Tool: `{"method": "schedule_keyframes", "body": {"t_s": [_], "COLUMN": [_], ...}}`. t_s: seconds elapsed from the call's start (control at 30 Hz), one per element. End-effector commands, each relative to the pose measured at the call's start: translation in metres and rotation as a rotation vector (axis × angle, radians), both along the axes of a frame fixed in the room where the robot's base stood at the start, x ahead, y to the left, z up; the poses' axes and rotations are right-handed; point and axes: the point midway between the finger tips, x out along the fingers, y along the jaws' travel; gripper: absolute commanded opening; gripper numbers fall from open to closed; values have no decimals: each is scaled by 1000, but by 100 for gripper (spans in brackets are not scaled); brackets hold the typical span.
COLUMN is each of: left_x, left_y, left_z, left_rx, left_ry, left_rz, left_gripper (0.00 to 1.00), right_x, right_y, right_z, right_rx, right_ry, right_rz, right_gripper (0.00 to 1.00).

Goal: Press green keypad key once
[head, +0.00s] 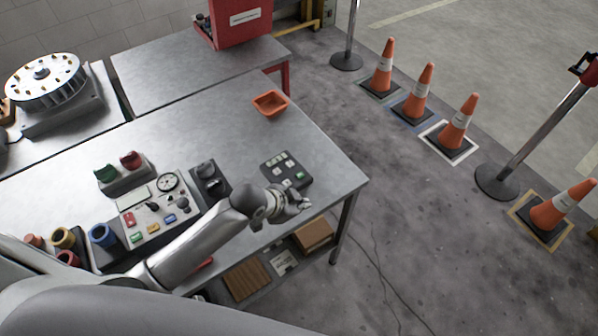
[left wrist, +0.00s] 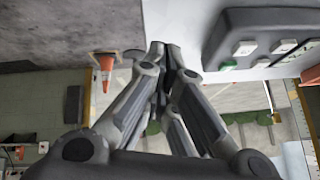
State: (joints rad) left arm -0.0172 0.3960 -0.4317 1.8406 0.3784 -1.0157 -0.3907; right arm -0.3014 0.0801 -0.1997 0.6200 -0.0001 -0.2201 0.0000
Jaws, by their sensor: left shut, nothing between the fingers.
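The dark keypad (head: 280,181) lies on the metal table near its front right corner, with several light keys. Its green key (head: 299,176) is at the right of the pad. My left gripper (head: 303,202) is just in front of the keypad, apart from the green key in the picture. In the left wrist view, the shut, empty fingers (left wrist: 167,52) point toward the table. The keypad (left wrist: 240,25) is to their right there, with the green key (left wrist: 228,66) near its lower left corner. My right gripper is in neither view.
A joystick box (head: 211,180) and a control panel (head: 155,213) stand left of the keypad. An orange tray (head: 270,103) sits behind it. Bare table (head: 325,165) lies to its right. Several cones (head: 459,125) stand on the floor beyond.

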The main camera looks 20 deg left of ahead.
Motion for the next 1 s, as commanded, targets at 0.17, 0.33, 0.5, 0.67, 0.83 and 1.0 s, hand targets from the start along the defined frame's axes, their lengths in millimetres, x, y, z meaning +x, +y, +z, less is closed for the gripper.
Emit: {"method": "schedule_keyframes", "body": {"t_s": [0.17, 0.33, 0.5, 0.67, 0.83, 1.0], "left_x": [53, 90, 112, 118, 119, 119], "left_y": [3, 14, 23, 27, 27, 27], "left_z": [39, 68, 88, 94, 94, 93], "left_rx": [59, 114, 149, 161, 161, 161], "left_ry": [-131, -222, -276, -292, -294, -294], "left_rz": [-172, -284, -342, -361, -361, -360], "left_gripper": [0, 0, 0, 0, 0, 0], "right_x": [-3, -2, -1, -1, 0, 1], "right_y": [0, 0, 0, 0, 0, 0], "right_z": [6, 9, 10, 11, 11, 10], "right_rx": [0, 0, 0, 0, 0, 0], "right_ry": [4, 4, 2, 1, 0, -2], "right_rz": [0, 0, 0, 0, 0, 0], "right_gripper": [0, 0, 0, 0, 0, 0]}}
